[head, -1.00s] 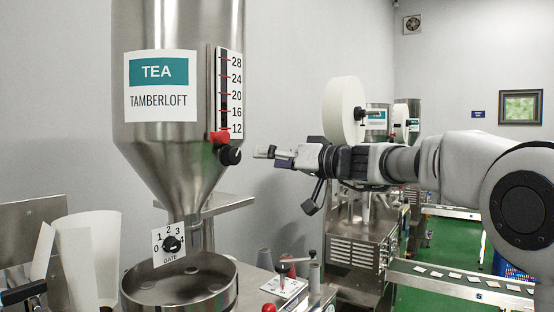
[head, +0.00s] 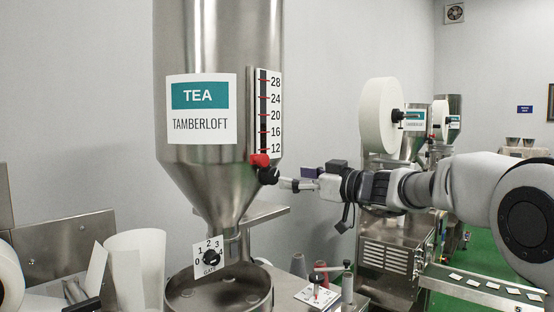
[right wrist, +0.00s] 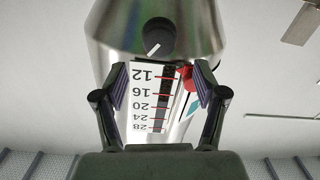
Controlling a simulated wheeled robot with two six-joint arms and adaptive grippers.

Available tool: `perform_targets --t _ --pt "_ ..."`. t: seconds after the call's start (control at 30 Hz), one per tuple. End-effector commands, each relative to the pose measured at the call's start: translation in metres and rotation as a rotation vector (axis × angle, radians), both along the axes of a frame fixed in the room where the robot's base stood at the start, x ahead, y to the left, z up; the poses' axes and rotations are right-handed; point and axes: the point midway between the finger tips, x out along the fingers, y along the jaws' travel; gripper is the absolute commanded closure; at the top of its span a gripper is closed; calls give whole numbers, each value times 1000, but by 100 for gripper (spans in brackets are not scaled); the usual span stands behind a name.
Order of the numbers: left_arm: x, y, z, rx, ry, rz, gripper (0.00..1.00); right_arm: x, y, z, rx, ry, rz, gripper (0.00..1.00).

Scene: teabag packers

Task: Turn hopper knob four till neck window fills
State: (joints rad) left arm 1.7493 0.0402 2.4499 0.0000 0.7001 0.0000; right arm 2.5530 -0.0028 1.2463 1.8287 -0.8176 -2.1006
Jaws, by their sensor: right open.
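The steel hopper (head: 215,60) carries a "TEA TAMBERLOFT" label. Its scale plate (head: 268,110) reads 12 to 28, with a red pointer (head: 259,160) at the bottom. A black knob (head: 268,176) sits just below; it also shows in the right wrist view (right wrist: 158,37) with a pale pointer line. A gate dial (head: 211,257), marked 0 to 4, is at the hopper's neck (head: 232,246); no neck window can be made out. My right gripper (head: 287,183) is open beside the black knob. In the right wrist view its fingers (right wrist: 160,78) are apart, with the knob ahead of them.
A round steel pan (head: 218,292) stands under the neck. A white paper roll (head: 381,115) and another machine (head: 392,262) stand behind my right arm. A conveyor (head: 480,285) runs at lower right.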

Motion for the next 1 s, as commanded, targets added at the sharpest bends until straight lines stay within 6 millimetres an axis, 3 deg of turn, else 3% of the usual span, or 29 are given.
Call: perform_targets --t 0.13,0.3,0.63,0.67,0.8,0.83,1.0 --pt "0 0 30 0 0 0 60 20 20 7 -2 2 1 29" --pt "0 0 53 0 -1 0 60 41 41 5 -2 2 2 29" --pt "0 0 55 0 0 0 60 48 48 -1 1 -1 0 29" --pt "0 0 55 0 0 0 60 48 48 -1 1 -1 0 32" --pt "0 0 55 0 0 0 60 48 48 -1 1 -1 0 82" --pt "0 0 55 0 0 0 60 48 48 -1 1 -1 0 89" --pt "0 0 54 0 0 0 60 48 48 -1 2 0 -1 89"
